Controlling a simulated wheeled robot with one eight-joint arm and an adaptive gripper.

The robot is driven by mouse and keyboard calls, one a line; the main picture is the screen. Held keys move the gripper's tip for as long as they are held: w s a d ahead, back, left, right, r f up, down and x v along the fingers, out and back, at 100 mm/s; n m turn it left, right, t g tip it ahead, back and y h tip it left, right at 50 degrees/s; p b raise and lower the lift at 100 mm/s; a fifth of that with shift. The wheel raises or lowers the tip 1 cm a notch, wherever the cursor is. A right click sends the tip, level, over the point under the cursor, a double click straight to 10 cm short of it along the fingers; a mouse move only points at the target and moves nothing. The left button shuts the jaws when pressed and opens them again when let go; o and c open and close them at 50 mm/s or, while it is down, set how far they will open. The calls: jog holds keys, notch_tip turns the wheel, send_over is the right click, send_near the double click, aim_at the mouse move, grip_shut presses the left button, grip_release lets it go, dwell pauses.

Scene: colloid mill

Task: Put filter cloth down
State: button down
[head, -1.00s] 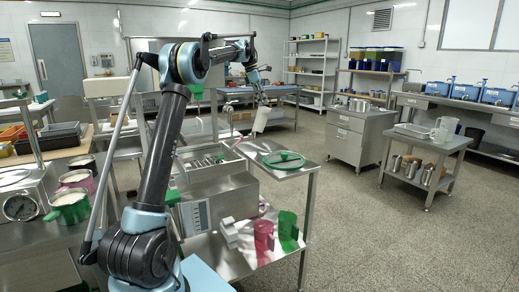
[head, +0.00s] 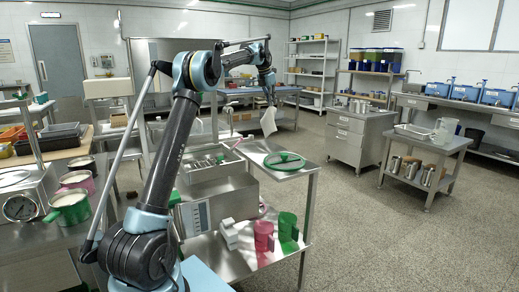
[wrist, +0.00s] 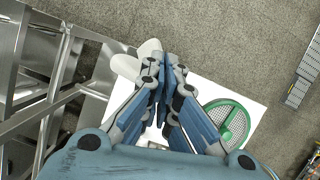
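The white filter cloth (head: 269,122) hangs from my gripper (head: 270,97) in the head view, above the far side of the steel table and clear of its top. In the wrist view my gripper (wrist: 164,68) has its fingertips pressed together. Part of the cloth (wrist: 137,64) shows beyond the fingertips on the left; the pinched part is hidden by the fingers.
A green-rimmed sieve (head: 285,161) lies on the table top (head: 258,148), right of my fingers in the wrist view (wrist: 227,122). A steel machine (head: 215,198) stands left of it. Pink (head: 263,236) and green (head: 287,227) jugs stand on the lower shelf.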

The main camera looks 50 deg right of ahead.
jog(key=s+a+f+n, duration=0.1)
jog(key=a+f, duration=0.5)
jog(key=a, duration=0.1)
jog(key=s+a+f+n, duration=0.1)
jog(key=a+f, duration=0.6)
jog(key=s+a+f+n+t, duration=0.1)
jog(key=a+f, duration=0.6)
dwell(0.8)
jog(key=c, duration=1.4)
grip_release()
jog(key=shift+r, duration=0.1)
